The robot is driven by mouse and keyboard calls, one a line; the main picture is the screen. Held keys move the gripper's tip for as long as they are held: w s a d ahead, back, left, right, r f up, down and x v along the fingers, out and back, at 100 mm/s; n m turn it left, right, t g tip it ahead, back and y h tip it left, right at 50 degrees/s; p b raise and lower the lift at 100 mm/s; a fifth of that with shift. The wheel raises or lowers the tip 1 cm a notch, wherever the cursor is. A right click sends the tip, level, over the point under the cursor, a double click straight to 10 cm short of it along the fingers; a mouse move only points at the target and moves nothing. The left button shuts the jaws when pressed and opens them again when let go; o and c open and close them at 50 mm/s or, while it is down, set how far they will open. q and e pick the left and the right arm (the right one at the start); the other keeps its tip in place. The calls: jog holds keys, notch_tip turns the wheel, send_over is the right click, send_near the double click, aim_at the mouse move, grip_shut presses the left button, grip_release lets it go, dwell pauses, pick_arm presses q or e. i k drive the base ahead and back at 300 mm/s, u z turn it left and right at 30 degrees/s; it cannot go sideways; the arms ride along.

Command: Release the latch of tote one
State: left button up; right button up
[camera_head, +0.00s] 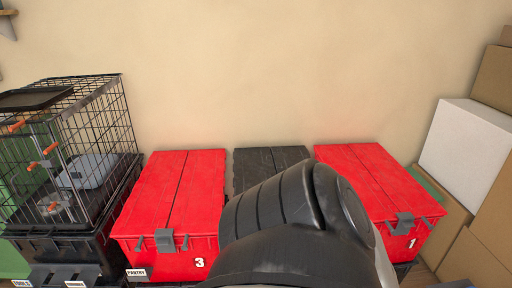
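Tote one (380,182) has a red lid and stands at the right, with a white "1" on its front. Its grey latch (403,223) sits at the middle of the front lid edge; I cannot tell surely whether it is fastened. The lid lies flat on the tote. A large dark part of my own arm rises in the lower middle and hides the tote's lower left front. Neither of my grippers shows in the head view.
Red tote three (175,190), labelled "PANTRY", and a black-lidded tote (255,165) stand to the left. A wire cage (105,120) sits on dark totes at far left. Cardboard boxes (492,85) and a white box (465,145) stack close at the right.

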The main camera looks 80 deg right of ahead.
aim_at(406, 219)
jog(key=z, duration=2.3)
jog(key=k, duration=0.45)
jog(key=z, duration=0.2)
